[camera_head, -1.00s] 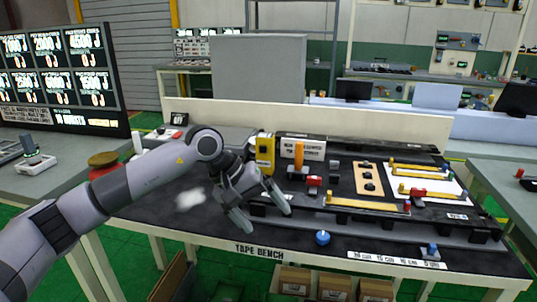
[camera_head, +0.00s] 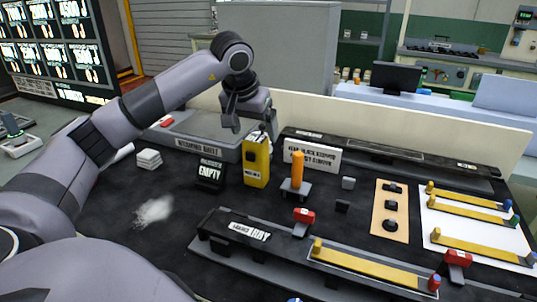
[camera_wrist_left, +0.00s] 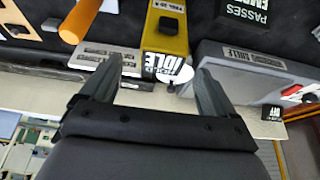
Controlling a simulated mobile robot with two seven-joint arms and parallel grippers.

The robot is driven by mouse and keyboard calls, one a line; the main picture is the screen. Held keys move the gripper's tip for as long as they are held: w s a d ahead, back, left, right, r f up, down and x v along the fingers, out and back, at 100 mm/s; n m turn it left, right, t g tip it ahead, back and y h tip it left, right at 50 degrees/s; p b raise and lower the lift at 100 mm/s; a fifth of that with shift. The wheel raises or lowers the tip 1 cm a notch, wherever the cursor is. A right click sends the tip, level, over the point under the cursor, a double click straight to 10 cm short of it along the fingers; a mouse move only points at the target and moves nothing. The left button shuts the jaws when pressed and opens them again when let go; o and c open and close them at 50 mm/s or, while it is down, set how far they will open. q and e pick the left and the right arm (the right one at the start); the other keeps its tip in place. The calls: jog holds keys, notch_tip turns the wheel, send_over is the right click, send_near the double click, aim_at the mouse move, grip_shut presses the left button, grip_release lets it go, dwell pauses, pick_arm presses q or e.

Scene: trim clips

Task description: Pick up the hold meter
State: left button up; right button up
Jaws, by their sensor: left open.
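The hold meter appears to be the upright yellow unit (camera_head: 256,165) with a dark button and small label, standing on the black bench top in the head view. In the left wrist view the yellow unit (camera_wrist_left: 168,40) extends between my fingers, with a black label reading "IDLE" at its end. My left gripper (camera_head: 250,124) is open and empty, pointing down just above the unit's top. In the left wrist view its two fingers (camera_wrist_left: 160,70) lie on either side of the unit's end. Whether they touch it I cannot tell. My right gripper is not in view.
A grey box (camera_head: 200,135) lies behind to the left. A cream back panel (camera_head: 430,135) rises behind.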

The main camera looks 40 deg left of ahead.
aim_at(253, 139)
pick_arm(q)
jog(key=x, duration=0.6)
jog(key=shift+s+f, duration=0.1)
jog(key=shift+s, duration=0.3)
jog(key=shift+w+a+f, duration=0.1)
jog(key=shift+w+f, duration=0.15)
jog(key=shift+f, duration=0.25)
jog(key=c, duration=0.9)
